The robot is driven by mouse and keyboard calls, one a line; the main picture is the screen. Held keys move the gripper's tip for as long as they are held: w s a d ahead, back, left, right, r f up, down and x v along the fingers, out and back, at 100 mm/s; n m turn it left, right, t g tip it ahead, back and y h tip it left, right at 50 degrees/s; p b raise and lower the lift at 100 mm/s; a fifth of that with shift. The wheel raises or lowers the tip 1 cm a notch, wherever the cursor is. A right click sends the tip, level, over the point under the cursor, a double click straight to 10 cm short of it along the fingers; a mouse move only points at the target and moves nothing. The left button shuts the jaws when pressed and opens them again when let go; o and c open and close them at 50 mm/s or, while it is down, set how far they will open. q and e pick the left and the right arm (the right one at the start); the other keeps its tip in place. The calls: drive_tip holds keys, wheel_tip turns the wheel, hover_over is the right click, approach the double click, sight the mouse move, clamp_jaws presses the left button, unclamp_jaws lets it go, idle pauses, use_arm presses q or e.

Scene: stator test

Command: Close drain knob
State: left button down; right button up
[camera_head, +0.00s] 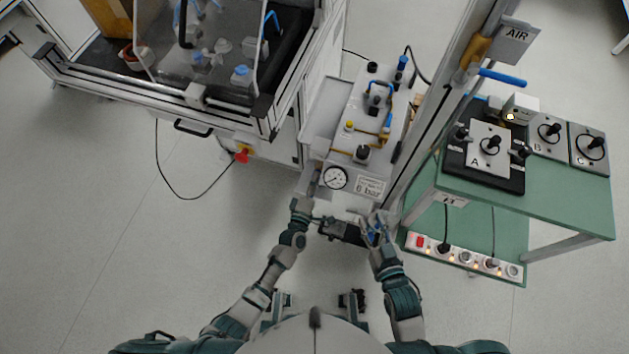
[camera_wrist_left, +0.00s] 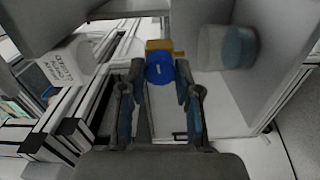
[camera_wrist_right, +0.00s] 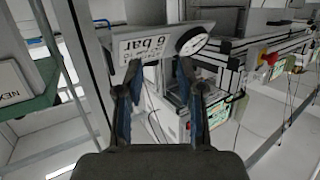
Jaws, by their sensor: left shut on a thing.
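In the left wrist view a round blue knob (camera_wrist_left: 160,69) sits in front of a brass-coloured fitting (camera_wrist_left: 160,46), under a grey panel. My left gripper (camera_wrist_left: 160,80) has its fingers on both sides of the knob and is shut on it. In the head view the left gripper reaches the left front of the pneumatic unit, and the knob is hidden there. My right gripper (camera_wrist_right: 154,78) is open and empty, below the front of the unit with the "6 bar" label (camera_wrist_right: 143,47). It also shows in the head view (camera_head: 374,222).
A clear bowl with bluish contents (camera_wrist_left: 228,46) stands right of the knob. A pressure gauge (camera_head: 335,178) is on the unit's front. A metal post with an AIR sign (camera_head: 516,35) and a green table (camera_head: 550,205) stand to the right; a glazed cabinet (camera_head: 200,95) is at left.

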use_arm(q)
drive_tip(key=shift+s+d+f+m, duration=0.15)
drive_tip(key=shift+s+f+m, duration=0.25)
drive_tip(key=shift+m, duration=0.3)
drive_tip(key=shift+w+f, duration=0.1)
drive_tip(key=c, duration=0.9)
unclamp_jaws()
drive_tip(key=shift+o, duration=0.5)
drive_tip(key=shift+w+r, duration=0.1)
drive_tip(key=shift+r, duration=0.1)
drive_tip(key=v, duration=1.2)
